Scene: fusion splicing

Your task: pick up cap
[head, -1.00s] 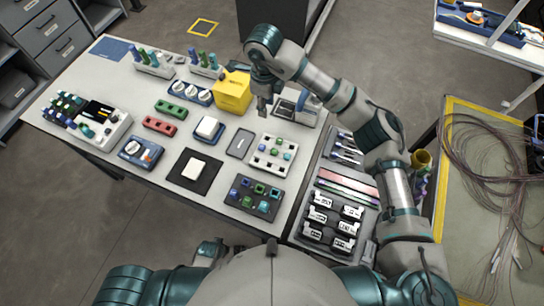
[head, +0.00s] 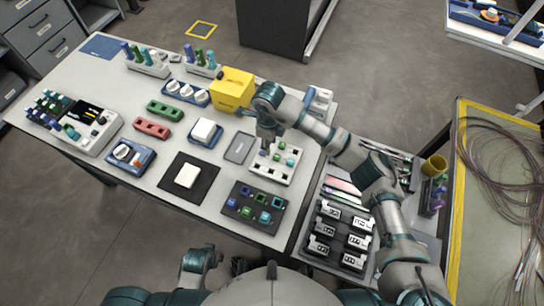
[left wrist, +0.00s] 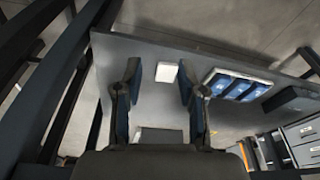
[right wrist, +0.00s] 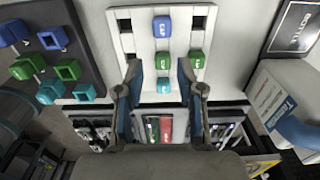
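Several small caps stand in a white tray (head: 291,178) with square holes. In the right wrist view they are a blue cap (right wrist: 162,27), a green cap (right wrist: 162,60), a second green cap (right wrist: 196,58) and a cyan cap (right wrist: 163,86). My right gripper (right wrist: 161,72) is open and empty, pointing down above this tray. The middle green cap and the cyan cap appear between its fingers, apart from them. In the head view the right gripper (head: 266,148) hides part of the tray's left side. My left gripper (left wrist: 158,68) is open and empty, off the table's front side.
A dark tray (head: 233,214) with coloured hollow pieces lies just in front of the cap tray. A yellow box (head: 232,90) stands behind it. A grey flat plate (head: 240,147) lies to the left. A rack of black-and-white boxes (head: 340,240) is at the right.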

